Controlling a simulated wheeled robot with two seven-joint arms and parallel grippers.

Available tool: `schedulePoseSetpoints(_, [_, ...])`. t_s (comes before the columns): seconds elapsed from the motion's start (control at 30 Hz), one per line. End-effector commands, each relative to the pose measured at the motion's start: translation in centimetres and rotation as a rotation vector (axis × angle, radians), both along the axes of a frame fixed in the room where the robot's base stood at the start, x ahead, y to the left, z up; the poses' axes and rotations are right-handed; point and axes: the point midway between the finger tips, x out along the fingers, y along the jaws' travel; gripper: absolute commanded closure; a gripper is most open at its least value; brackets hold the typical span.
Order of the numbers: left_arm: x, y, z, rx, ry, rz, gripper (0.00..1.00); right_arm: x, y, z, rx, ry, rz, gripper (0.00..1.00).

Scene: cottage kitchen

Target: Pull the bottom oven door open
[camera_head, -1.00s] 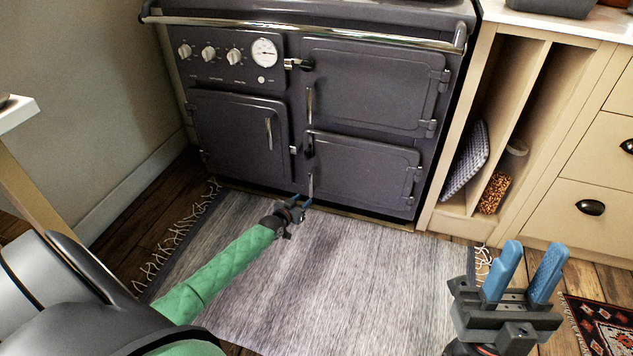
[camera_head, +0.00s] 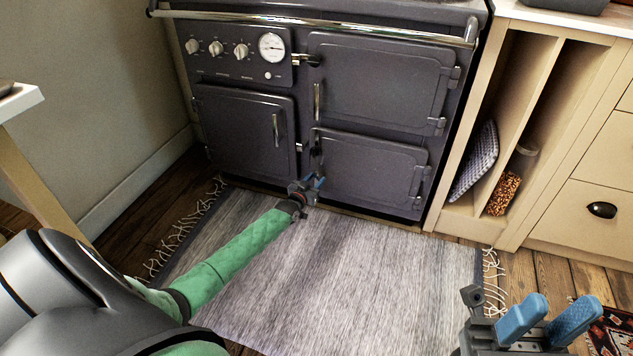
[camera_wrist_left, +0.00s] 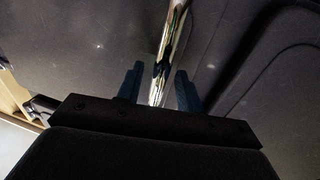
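The bottom oven door (camera_head: 372,172) is the dark grey lower right door of the range, and it looks shut. My left gripper (camera_head: 314,183) is at its lower left edge, by its upright handle, which the gripper mostly hides in the head view. In the left wrist view, the chrome handle (camera_wrist_left: 174,35) runs down between the two blue fingers of the left gripper (camera_wrist_left: 159,82). The fingers are apart, one on each side of the handle; contact is not clear. My right gripper (camera_head: 556,305) is open and empty at the lower right.
A striped rug (camera_head: 340,270) covers the floor before the range. The upper right door (camera_head: 380,80) and left door (camera_head: 240,130) are shut. A chrome rail (camera_head: 330,29) crosses the top front. A cream cabinet (camera_head: 560,190) with open slots stands close on the right.

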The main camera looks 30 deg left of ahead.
Motion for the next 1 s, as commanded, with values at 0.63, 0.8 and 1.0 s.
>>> schedulePoseSetpoints(0.63, [1.26, 0.06, 0.05, 0.000, 0.000, 0.000, 0.89, 0.06, 0.14, -0.53, -0.010, 0.006, -0.004, 0.64])
schedulePoseSetpoints(0.8, [1.25, 0.06, 0.04, 0.000, 0.000, 0.000, 1.00, 0.06, 0.14, -0.52, -0.010, 0.005, -0.003, 0.64])
schedulePoseSetpoints(1.0, [1.10, -0.09, 0.11, -0.002, 0.001, 0.004, 1.00, 0.05, 0.10, -0.15, -0.008, 0.003, -0.002, 0.64])
